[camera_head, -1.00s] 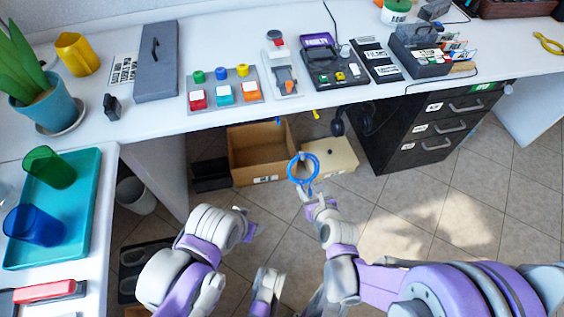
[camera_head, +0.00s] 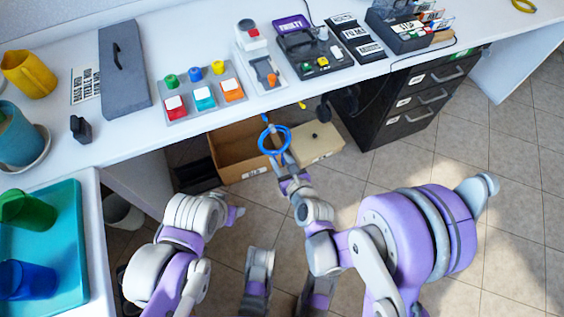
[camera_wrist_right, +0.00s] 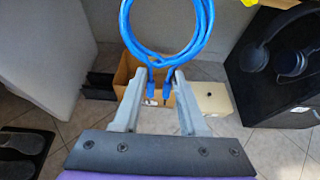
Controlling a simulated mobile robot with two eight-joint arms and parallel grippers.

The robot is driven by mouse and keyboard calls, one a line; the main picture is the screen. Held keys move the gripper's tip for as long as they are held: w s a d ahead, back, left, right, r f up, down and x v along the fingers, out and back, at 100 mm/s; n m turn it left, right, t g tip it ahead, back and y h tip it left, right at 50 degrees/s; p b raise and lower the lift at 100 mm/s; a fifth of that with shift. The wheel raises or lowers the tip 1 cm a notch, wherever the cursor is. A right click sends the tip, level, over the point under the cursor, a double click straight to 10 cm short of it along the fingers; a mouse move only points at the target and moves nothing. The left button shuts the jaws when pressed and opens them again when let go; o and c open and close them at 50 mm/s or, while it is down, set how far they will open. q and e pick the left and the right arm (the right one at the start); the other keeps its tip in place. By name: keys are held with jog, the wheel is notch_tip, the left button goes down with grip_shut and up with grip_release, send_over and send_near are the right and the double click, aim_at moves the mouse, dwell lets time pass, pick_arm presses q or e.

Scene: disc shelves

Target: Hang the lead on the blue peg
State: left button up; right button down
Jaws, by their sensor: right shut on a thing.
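The lead (camera_head: 287,137) is a coiled blue cable. My right gripper (camera_head: 281,163) is shut on its lower end, and the loop stands above the fingertips, in front of the desk's front edge. In the right wrist view the lead (camera_wrist_right: 124,28) rises above the fingers of my right gripper (camera_wrist_right: 152,88), with its two plug ends hanging between them. A small blue peg (camera_head: 264,118) shows under the desk edge, just above the loop and apart from it in the picture. A yellow peg (camera_head: 302,105) is to its right. My left gripper (camera_head: 237,213) is low and partly hidden; its jaws are unclear.
Under the desk (camera_head: 130,139) are an open cardboard box (camera_head: 228,142), a closed cream box (camera_head: 322,144) and a black drawer cabinet (camera_head: 388,130). Headphones (camera_wrist_right: 290,62) hang at the right. A button panel (camera_head: 203,92) lies on the desk above.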

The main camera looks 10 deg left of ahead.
aim_at(278, 152)
jog(key=w+a+f+p, duration=0.1)
jog(key=w+a, duration=0.4)
jog(key=w, duration=0.3)
jog(key=shift+a+f, duration=0.15)
jog(key=shift+a, duration=0.15)
dwell(0.7)
jog(key=shift+w, duration=0.1)
dwell(0.5)
jog(key=shift+c, duration=1.8)
grip_release()
jog(key=p+v, duration=0.1)
jog(key=v, duration=0.9)
jog(key=shift+s+d+p, duration=0.2)
jog(key=shift+s+p, duration=0.1)
